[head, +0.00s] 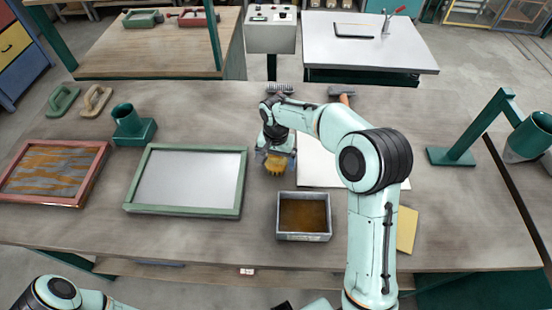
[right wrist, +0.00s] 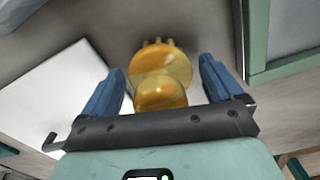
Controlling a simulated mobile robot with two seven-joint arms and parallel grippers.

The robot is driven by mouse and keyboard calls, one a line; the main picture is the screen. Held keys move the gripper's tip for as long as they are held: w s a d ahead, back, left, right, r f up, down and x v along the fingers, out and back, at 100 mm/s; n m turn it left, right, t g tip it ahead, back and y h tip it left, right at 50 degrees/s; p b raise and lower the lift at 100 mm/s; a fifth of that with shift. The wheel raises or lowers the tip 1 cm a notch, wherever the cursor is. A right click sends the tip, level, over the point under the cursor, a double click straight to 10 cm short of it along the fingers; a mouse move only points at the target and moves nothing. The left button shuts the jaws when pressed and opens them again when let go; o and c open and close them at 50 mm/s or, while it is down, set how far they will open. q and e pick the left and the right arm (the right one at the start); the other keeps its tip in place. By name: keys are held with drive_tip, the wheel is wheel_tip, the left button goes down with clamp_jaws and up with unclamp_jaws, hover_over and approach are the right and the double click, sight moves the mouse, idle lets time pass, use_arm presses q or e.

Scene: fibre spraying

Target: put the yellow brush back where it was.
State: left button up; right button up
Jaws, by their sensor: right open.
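The yellow brush (head: 276,166) is on the table between the green-framed panel and the white sheet, partly hidden under my right gripper (head: 275,157). In the right wrist view the brush (right wrist: 161,68) sits between the two blue fingers of the gripper (right wrist: 160,78). The fingers are apart, with a gap on each side of the brush. My left gripper is out of view; only part of the left arm shows at the bottom left.
A grey tray of brown contents (head: 279,228) stands in front of the brush. The green-framed panel (head: 133,182) lies to the left, the white sheet (head: 316,165) to the right. A green holder (head: 133,130) and a red-framed panel (head: 95,178) are farther left. A green stand (head: 455,156) is at right.

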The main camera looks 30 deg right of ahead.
wheel_tip(320, 180, up, 12)
drive_tip(key=shift+p, duration=0.75)
drive_tip(key=shift+r, duration=0.2)
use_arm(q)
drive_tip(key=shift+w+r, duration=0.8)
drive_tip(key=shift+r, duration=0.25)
